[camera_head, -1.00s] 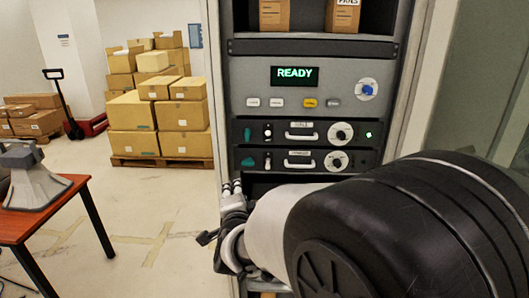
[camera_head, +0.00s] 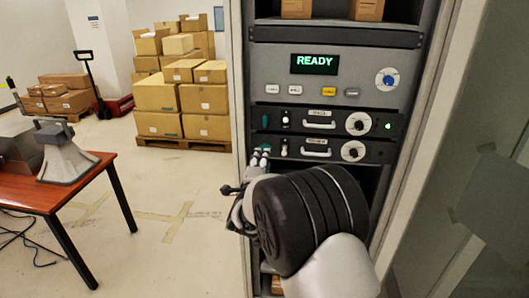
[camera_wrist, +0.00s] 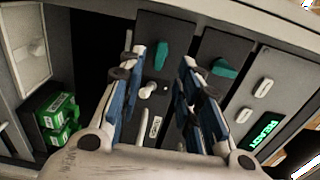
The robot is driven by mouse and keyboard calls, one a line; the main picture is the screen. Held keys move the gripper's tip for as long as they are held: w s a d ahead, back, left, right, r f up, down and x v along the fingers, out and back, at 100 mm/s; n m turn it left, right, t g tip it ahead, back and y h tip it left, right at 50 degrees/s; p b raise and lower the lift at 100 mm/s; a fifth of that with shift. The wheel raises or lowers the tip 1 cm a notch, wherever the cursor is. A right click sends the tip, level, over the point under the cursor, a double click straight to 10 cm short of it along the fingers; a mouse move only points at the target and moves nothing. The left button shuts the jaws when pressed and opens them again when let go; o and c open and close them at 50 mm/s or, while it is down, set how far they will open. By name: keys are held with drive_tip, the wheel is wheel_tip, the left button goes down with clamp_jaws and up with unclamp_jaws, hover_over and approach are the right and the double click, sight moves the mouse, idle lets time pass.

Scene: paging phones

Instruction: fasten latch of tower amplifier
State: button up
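Two dark amplifier panels sit one above the other in the rack, an upper (camera_head: 285,118) and a lower (camera_head: 340,150); their labels are too small to read surely. The upper has a teal latch (camera_head: 265,121), also in the wrist view (camera_wrist: 223,68). The lower panel's teal latch shows in the wrist view (camera_wrist: 162,57), beside a small white toggle (camera_wrist: 147,90). My gripper (camera_head: 260,157) is at the lower panel's left end, hiding its latch in the head view. In the wrist view my gripper (camera_wrist: 162,75) is open and empty, its fingers either side of the lower latch, contact unclear.
A green READY display (camera_head: 315,64) and buttons sit above the panels. Below is a dark open bay; green boxes (camera_wrist: 52,115) show there in the wrist view. A red-brown table (camera_head: 50,195) with a horn speaker (camera_head: 66,155) stands left. Stacked cartons (camera_head: 182,100) stand behind.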

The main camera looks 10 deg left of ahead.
sight(265, 147)
drive_tip(key=w, duration=0.6)
drive_tip(key=shift+w+d, duration=0.15)
drive_tip(key=shift+w, duration=0.05)
drive_tip(key=shift+c, duration=0.4)
clamp_jaws()
